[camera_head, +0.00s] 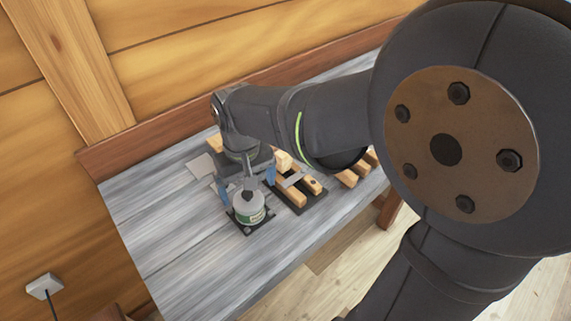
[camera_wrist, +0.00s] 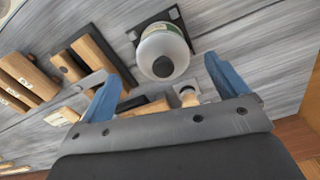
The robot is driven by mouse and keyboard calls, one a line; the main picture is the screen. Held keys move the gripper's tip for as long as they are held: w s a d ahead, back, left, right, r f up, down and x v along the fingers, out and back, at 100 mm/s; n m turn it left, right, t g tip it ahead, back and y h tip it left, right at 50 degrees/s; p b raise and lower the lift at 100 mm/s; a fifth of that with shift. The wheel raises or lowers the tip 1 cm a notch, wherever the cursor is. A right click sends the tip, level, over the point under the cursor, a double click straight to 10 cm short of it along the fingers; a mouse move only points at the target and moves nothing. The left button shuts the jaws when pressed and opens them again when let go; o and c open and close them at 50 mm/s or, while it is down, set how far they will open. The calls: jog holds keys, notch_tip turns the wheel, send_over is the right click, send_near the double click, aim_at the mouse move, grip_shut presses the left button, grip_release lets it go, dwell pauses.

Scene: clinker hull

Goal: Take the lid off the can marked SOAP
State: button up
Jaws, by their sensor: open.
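A pale, rounded can (camera_head: 247,212) with a green label band stands upright on a dark square pad (camera_head: 240,230) on the table. The lettering on the label is too small to read. The same can (camera_wrist: 172,44) shows from above in the wrist view, with a pale lid and a dark round knob (camera_wrist: 163,67) on its top. My gripper (camera_head: 248,184) is just above the can, pointing down. In the wrist view its blue fingers (camera_wrist: 163,70) are spread apart, one on each side of the knob's line, with nothing held between them.
Wooden blocks (camera_head: 290,196) lie in a dark tray right of the can, and more blocks (camera_head: 352,176) lie farther right. A pale flat plate (camera_head: 201,167) lies behind left. The grey plank table (camera_head: 165,230) is clear at left and front. A wooden wall stands behind.

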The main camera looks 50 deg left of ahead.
aim_at(248, 194)
notch_tip(248, 194, down, 3)
jog(key=shift+s+a+f, duration=0.1)
jog(key=shift+f, duration=0.05)
jog(key=shift+c, duration=0.2)
jog(key=c, duration=1)
